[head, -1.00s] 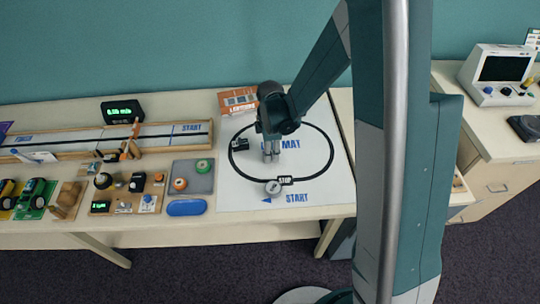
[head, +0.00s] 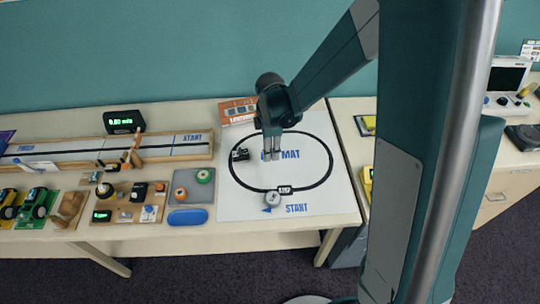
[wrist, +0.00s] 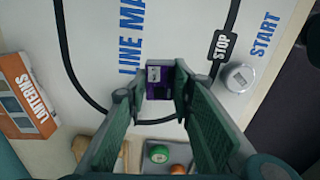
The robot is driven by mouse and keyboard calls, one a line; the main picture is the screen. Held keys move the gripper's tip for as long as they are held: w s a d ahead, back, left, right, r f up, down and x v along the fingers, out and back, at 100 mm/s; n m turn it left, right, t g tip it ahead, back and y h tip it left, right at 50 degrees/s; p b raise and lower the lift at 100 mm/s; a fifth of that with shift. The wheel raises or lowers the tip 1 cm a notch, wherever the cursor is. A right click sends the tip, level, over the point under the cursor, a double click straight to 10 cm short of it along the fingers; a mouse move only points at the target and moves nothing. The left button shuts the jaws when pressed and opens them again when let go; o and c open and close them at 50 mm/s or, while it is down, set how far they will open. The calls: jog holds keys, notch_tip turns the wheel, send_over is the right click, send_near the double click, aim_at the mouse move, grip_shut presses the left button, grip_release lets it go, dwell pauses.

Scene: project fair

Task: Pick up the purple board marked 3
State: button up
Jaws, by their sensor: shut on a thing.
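In the wrist view, a small purple board (wrist: 159,92) with a pale label and dark parts sits between my fingertips. I cannot read a number on it. My gripper (wrist: 160,84) is shut on it. In the head view, my gripper (head: 272,158) points down over the white line mat (head: 312,206), inside the black loop. The board cannot be made out there. How high it is above the mat is hard to tell.
A small black car (head: 240,154) stands on the loop's left side. A grey round thing (head: 272,200) is by the STOP mark. A grey tray (head: 189,193) with round pieces, a blue case (head: 188,217) and an orange LANTERNS box (head: 238,110) lie near the mat.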

jog(key=shift+r, duration=1.3)
